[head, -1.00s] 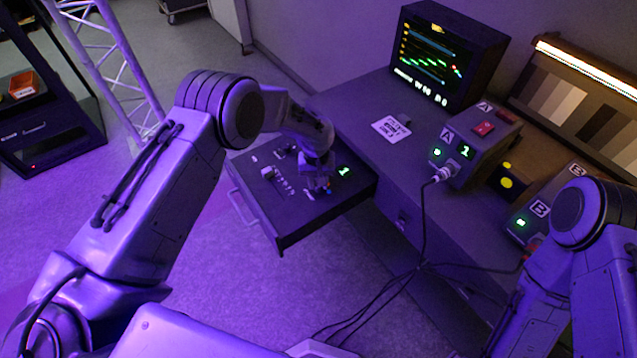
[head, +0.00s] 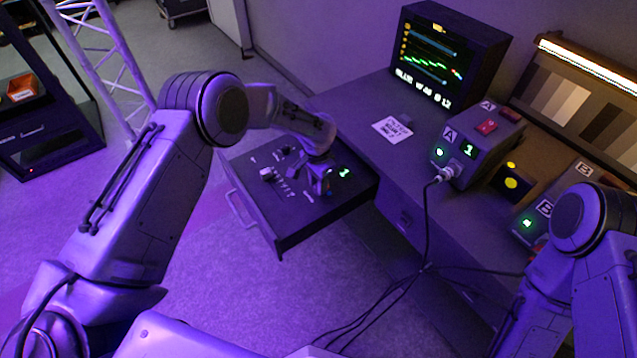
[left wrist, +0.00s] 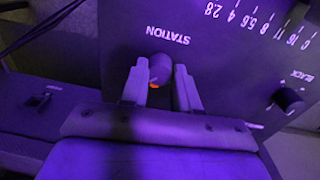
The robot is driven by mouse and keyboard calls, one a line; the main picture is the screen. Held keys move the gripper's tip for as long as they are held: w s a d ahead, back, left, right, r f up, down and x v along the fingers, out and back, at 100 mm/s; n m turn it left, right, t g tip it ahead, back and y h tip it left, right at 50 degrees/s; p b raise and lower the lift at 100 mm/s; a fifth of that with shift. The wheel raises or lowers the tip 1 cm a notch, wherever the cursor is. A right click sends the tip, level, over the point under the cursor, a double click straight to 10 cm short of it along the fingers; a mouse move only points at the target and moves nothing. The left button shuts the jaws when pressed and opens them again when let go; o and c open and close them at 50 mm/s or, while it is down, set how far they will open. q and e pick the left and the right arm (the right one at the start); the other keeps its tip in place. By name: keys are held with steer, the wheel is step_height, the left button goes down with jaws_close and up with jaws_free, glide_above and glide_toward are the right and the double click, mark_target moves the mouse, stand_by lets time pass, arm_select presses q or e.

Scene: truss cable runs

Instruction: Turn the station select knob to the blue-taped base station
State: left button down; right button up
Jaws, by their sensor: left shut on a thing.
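The control panel (head: 265,205) fills an open drawer at the desk's front, with a small green display (head: 344,173) that appears to read 1. The STATION knob (left wrist: 160,66) is dark and round, under its white STATION label in the left wrist view, where the lettering is upside down. My left gripper (left wrist: 161,90) has one finger on each side of this knob and is shut on it. A small orange spot shows between the fingers. In the head view my left gripper (head: 320,185) hides the knob. Base station A (head: 475,150) shows a green 1. Base station B (head: 545,205) is partly hidden by my right arm. I cannot make out blue tape.
A BLACK knob (left wrist: 288,100) and a number scale sit beside the STATION knob. A monitor (head: 448,55) and a white card (head: 392,130) are on the desk. A cable (head: 427,230) hangs from station A to the floor. My right arm's gripper is out of view.

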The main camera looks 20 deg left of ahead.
arm_select(q)
steer(key=shift+w+r+m, duration=0.1)
steer(key=shift+m, duration=0.6)
steer(key=c, duration=1.1)
jaws_free()
steer(key=shift+o, duration=1.3)
steer(key=shift+r, duration=0.35)
step_height(320, 180, up, 10)
steer(key=b, duration=0.1)
steer(key=shift+a, duration=0.2)
